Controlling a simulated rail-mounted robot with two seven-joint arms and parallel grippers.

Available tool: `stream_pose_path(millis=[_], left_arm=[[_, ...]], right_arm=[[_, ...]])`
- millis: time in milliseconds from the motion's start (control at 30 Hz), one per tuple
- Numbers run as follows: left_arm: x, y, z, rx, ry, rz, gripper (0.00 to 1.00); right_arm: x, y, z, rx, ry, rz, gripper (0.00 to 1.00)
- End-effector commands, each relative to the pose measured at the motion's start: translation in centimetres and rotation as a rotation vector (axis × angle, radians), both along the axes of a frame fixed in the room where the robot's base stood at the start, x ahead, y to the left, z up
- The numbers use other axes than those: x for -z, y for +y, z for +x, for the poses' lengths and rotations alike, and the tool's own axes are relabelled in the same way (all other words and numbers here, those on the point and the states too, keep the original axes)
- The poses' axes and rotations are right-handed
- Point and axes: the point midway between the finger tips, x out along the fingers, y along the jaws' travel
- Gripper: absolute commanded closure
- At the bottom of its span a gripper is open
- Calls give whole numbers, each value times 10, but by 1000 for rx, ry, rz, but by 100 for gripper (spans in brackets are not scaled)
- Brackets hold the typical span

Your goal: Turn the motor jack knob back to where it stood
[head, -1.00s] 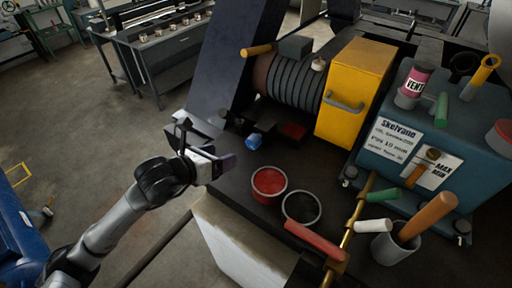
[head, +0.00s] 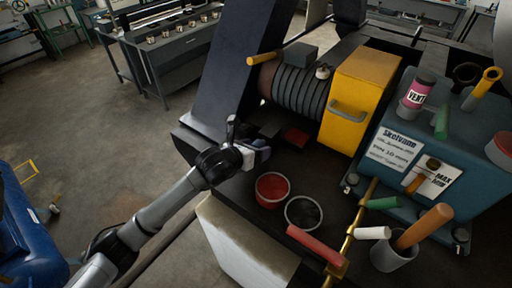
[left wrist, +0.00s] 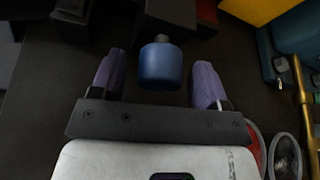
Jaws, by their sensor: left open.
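A blue knob (left wrist: 160,64) on a short grey stem shows in the left wrist view, mounted at a dark block below the motor. My left gripper (left wrist: 157,78) is open, with one purple finger on each side of the knob. Gaps show between the knob and both fingers, so it does not look gripped. In the head view my left gripper (head: 259,149) is at the dark bench in front of the ribbed motor (head: 300,90), and it hides most of the knob there. My right gripper is not in view.
A red-filled cup (head: 272,189) and a dark cup (head: 303,211) stand just right of my left gripper. A yellow guard (head: 358,95) and a teal pump (head: 440,150) stand further right. A brass pipe (head: 356,225) with coloured handles runs along the front right.

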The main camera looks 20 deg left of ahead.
Motion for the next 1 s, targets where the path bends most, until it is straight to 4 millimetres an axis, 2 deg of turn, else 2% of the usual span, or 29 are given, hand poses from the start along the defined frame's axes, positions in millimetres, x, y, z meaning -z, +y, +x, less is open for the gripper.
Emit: stream_pose_path(millis=[367,867,1000], left_arm=[[2,-1,3,1,1,1,31],[2,-1,2,0,1,0,78],[2,-1,2,1,-2,5,80]], right_arm=[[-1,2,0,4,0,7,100],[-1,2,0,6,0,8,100],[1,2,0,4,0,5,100]])
